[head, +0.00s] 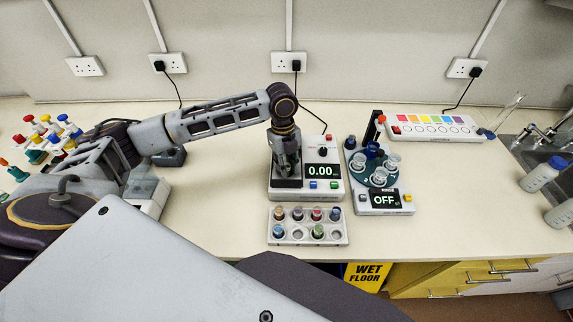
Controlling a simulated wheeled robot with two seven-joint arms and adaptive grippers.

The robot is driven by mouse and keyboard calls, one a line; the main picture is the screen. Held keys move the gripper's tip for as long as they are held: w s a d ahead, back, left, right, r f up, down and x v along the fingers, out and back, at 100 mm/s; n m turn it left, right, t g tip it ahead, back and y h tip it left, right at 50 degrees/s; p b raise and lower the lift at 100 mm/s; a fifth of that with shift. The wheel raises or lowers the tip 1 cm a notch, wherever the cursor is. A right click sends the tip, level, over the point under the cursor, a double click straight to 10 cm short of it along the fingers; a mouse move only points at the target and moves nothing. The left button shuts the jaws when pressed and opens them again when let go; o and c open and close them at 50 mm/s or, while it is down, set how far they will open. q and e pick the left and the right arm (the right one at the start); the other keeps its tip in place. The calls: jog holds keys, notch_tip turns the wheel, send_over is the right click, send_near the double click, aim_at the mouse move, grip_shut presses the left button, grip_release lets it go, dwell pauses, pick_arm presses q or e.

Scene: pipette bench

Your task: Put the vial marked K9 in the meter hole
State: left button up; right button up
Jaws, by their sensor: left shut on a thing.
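The meter (304,196) is a pale box with a display reading 0.00, right of the middle of the bench. My left gripper (288,172) points down over the left part of the meter's top. It is shut on a vial that the fingers almost wholly hide, so its marking cannot be read. The meter hole is hidden too, and I cannot tell whether the vial is in it or above it. A pale rack (307,243) in front of the meter holds several vials with coloured caps. Two of its front holes look empty. My right gripper is not in view.
A device with a round vial carousel (379,178) and an OFF display stands close right of the meter. A colour-strip box (435,133) lies behind it. Bench between carousel and sink is clear.

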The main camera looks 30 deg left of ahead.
pick_arm(q)
jog(key=shift+s+f, duration=0.2)
jog(key=shift+f, duration=0.45)
jog(key=o, duration=0.8)
jog(key=shift+f, duration=0.2)
jog(key=shift+r, duration=0.15)
jog(key=shift+w+r, duration=0.15)
jog(key=shift+r, duration=0.5)
jog(key=r, duration=0.8)
jog(key=w+a+r+b, duration=0.1)
jog(key=r, duration=0.3)
jog(key=shift+a, duration=0.1)
jog(key=shift+s, duration=0.1)
